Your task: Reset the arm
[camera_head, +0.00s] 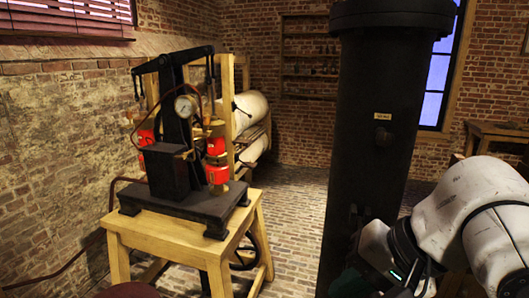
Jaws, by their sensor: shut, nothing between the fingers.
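My white arm (465,215) fills the lower right corner of the view. It is bent, with a rounded white link, a dark joint ring and a small lit strip near the bottom edge. It shows in front of the foot of a thick black column. The fingers of my gripper do not show; that end of the arm is below the frame or hidden.
A wooden stand (160,228) at left bears a black pump (170,165) with a gauge (185,106) and red vessels. The black column (378,130) stands close to my arm. A wooden table (497,130) is at far right. Brick floor (298,215) between stand and column is clear.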

